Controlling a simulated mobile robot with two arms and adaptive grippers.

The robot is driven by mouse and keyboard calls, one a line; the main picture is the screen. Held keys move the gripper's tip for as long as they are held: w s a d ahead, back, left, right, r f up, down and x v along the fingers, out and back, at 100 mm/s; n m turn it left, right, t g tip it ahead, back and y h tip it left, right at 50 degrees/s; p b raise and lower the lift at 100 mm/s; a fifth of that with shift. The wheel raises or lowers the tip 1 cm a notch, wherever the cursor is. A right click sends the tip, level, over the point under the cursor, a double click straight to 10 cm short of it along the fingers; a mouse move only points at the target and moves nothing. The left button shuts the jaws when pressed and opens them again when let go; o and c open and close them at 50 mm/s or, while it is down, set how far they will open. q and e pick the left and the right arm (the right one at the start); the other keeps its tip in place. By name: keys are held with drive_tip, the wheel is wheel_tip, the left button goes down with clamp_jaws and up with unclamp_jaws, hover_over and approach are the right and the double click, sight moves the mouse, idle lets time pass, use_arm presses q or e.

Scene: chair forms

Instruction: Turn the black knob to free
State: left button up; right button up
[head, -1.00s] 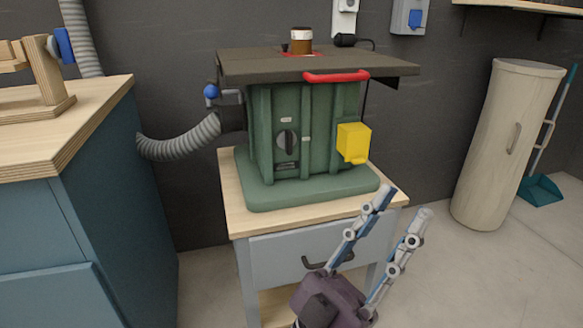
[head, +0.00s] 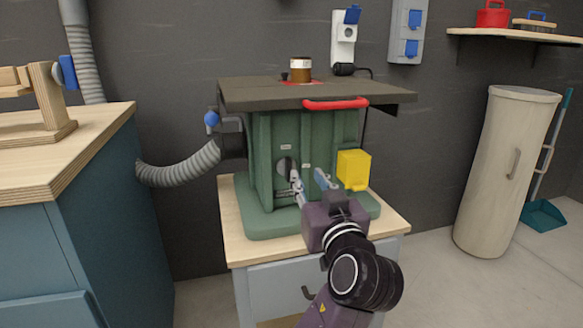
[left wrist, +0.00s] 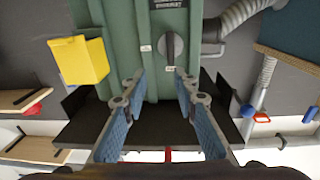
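The black knob (head: 284,166) is a round dial with a raised bar on the front of the green machine (head: 262,150). In the head view a finger of my left gripper (head: 308,178) partly covers it. The left wrist view shows the knob (left wrist: 171,46) whole, its bar standing about upright. My left gripper (left wrist: 160,76) is open and empty there, its two fingers spread. The knob lies beyond the fingertips, nearer the right-hand finger in that view. I see no clear contact. The small labels by the knob are too small to read. My right gripper is not in view.
A yellow box (head: 353,169) sticks out beside the knob. A red handle (head: 336,104) runs along the dark top (head: 240,95). A grey hose (head: 180,168) joins the machine at left. The machine stands on a wooden-topped cabinet (head: 233,230) with a drawer.

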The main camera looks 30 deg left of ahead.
sight(290, 165)
use_arm(q)
drive_tip(key=shift+n+g+y, duration=0.3)
drive_tip(key=shift+n+g, duration=0.3)
drive_tip(key=x, duration=0.2)
drive_tip(key=b+x, duration=0.1)
drive_tip(key=x, duration=0.2)
drive_tip(key=s+a+b+x, duration=0.1)
drive_tip(key=x, duration=0.2)
drive_tip(key=shift+d+f, duration=0.1)
clamp_jaws()
